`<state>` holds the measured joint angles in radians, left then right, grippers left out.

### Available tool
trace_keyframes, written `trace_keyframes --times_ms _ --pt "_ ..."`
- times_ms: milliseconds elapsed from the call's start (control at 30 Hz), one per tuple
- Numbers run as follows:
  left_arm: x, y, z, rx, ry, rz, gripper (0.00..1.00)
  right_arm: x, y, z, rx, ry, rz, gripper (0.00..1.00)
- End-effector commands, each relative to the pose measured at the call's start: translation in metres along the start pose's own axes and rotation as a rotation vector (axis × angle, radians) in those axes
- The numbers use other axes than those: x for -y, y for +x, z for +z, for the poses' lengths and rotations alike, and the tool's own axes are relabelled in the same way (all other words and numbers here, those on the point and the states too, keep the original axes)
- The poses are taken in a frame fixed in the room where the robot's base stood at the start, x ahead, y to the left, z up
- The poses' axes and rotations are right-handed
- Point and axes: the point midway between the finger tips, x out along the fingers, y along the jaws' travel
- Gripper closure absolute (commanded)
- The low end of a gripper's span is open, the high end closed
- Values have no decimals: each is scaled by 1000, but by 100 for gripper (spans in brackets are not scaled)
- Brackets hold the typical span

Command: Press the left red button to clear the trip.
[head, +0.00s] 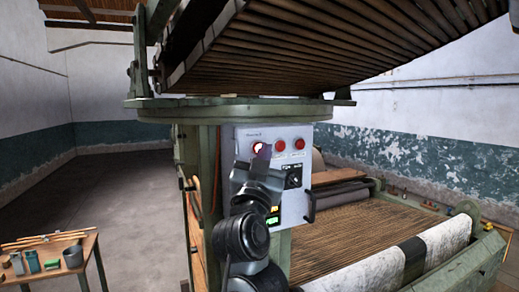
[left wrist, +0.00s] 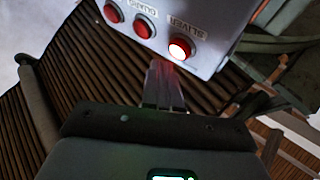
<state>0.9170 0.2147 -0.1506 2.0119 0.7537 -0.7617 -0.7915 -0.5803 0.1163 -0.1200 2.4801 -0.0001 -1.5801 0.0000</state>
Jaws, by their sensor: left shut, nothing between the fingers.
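A pale grey control box (head: 306,133) on the green machine post carries three red buttons in a row. The left red button (head: 258,147) is lit, and my gripper partly covers it in the head view. In the left wrist view the lit button (left wrist: 179,49) is at the end of the row, beside a label seen upside down. The middle button (head: 280,145) and right button (head: 299,144) are unlit. My left gripper (head: 262,155) is shut and empty. Its fingertips (left wrist: 165,72) are close to the lit button, with a small gap visible in the wrist view.
A black rotary knob (head: 293,177) is lower on the box. A slatted lattice (head: 300,50) slopes overhead, and another slatted bed (head: 350,232) lies at right. A wooden table (head: 85,250) with tools and pots stands at lower left. The floor at left is clear.

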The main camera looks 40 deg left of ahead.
Motion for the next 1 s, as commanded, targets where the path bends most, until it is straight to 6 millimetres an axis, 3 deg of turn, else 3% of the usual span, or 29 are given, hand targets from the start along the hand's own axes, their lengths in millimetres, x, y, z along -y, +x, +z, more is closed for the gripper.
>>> trace_keyframes --times_ms 1000 --pt "5 7 5 0 0 0 100 0 0 0 0 1 -1 0"
